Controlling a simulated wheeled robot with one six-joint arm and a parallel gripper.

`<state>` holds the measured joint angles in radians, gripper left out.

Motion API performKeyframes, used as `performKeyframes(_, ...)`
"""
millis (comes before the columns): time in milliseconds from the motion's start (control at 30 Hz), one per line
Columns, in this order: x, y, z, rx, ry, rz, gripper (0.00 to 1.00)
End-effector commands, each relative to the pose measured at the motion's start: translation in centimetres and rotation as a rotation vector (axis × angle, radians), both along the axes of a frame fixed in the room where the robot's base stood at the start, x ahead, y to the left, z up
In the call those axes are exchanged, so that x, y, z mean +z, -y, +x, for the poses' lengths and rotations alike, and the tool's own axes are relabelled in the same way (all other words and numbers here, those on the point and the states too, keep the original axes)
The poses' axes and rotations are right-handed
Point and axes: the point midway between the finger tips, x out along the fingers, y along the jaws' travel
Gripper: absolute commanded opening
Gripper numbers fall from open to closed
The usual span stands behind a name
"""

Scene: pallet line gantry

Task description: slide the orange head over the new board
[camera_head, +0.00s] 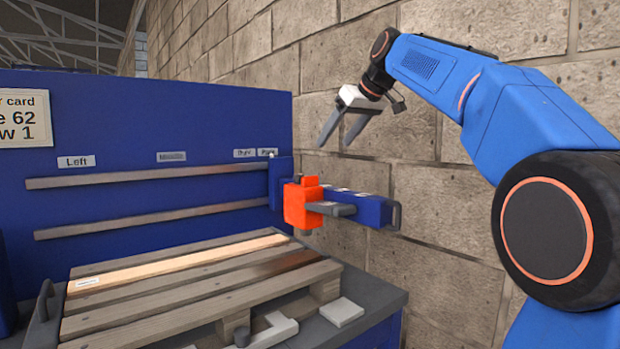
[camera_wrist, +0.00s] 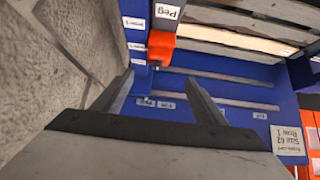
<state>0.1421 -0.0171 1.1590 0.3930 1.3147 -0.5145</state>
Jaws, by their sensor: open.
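The orange head (camera_head: 300,207) sits on a blue crossbeam (camera_head: 358,208) at the right end of the rails, beyond the right edge of the pallet (camera_head: 190,300). It also shows in the wrist view (camera_wrist: 161,46). The new board looks to be the paler plank (camera_head: 180,262) on the pallet, with a small white tag at its left end. My gripper (camera_head: 333,146) is open and empty, in front of the brick wall, above and to the right of the head. In the wrist view my gripper (camera_wrist: 159,78) has its fingers spread, with the head beyond them.
Two rails (camera_head: 150,176) run along the blue back panel (camera_head: 190,112), with labels above, one reading Left. A white card (camera_head: 22,120) hangs at the far left. White pieces (camera_head: 342,312) lie on the dark table by the pallet. The brick wall (camera_head: 450,190) stands close on the right.

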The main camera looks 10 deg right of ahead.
Motion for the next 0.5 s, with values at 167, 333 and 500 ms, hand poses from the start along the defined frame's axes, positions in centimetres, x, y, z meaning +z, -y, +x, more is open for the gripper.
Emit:
performKeyframes(167, -0.8, -0.3, 0.9, 0.003, -0.001, 0.0, 0.66)
performKeyframes(333, -2.7, -1.1, 2.6, 0.003, -0.002, -0.001, 0.66)
performKeyframes(500, -4.9, -1.9, 4.5, 0.002, -0.002, 0.0, 0.66)
